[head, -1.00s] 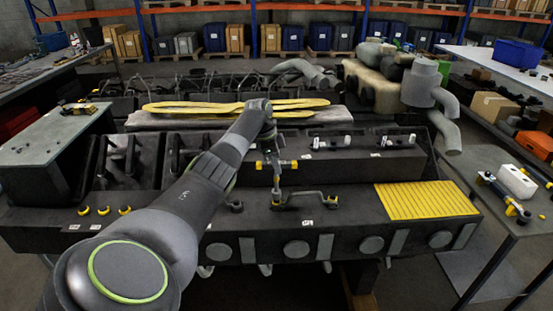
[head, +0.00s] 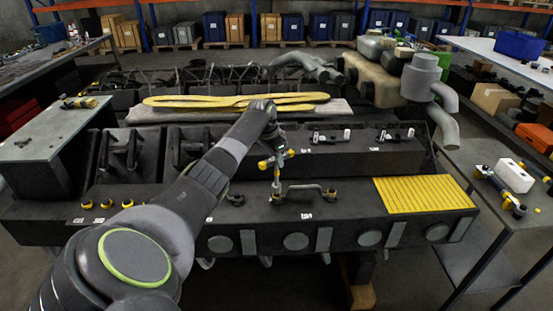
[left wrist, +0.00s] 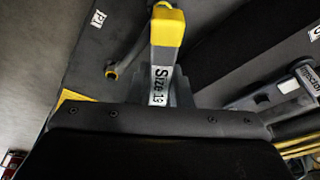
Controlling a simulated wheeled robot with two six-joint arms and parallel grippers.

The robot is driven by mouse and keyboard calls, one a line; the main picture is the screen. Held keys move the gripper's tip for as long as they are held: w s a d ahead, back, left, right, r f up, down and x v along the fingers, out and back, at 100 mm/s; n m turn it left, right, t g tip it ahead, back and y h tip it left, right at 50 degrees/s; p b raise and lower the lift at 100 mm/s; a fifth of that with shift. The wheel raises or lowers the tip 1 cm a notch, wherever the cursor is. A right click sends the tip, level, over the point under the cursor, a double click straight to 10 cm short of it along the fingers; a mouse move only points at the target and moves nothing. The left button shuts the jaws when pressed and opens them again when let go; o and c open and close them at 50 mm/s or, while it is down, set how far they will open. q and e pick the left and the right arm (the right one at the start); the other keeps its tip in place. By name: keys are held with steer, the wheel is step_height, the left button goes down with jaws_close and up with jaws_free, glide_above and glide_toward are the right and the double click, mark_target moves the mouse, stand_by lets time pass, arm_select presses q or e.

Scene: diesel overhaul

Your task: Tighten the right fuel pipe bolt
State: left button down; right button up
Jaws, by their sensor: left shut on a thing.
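The grey fuel pipe (head: 305,187) is a low bracket shape on the dark engine block. Its right end has a yellow-ringed bolt (head: 331,194); its left end (head: 277,198) lies under the tool. My left gripper (head: 274,148) is shut on a wrench (head: 277,178) with yellow handle ends and a shaft pointing down. The shaft's lower tip is at or just above the pipe's left end; I cannot tell if it is seated. In the left wrist view the wrench (left wrist: 165,50) reads "Size 19", and a yellow-ringed pipe end (left wrist: 112,72) shows beyond it. My right gripper is not in view.
A yellow ribbed plate (head: 425,195) lies right of the pipe. Two small pipe fittings (head: 332,137) sit on the raised ledge behind. Side tables stand left (head: 40,150) and right, the right one holding a white box (head: 514,176) and tools.

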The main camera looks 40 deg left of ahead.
arm_select(q)
steer(key=n, duration=0.2)
steer(key=n+y, duration=0.1)
steer(key=n, duration=0.2)
steer(key=shift+n+y, duration=0.3)
steer(key=n+y, duration=0.1)
steer(key=n, duration=0.4)
steer(key=shift+n+g, duration=0.4)
steer(key=n+g, duration=0.1)
steer(key=n, duration=0.3)
steer(key=shift+y, duration=0.4)
steer(key=n+g, duration=0.1)
steer(key=n, duration=0.4)
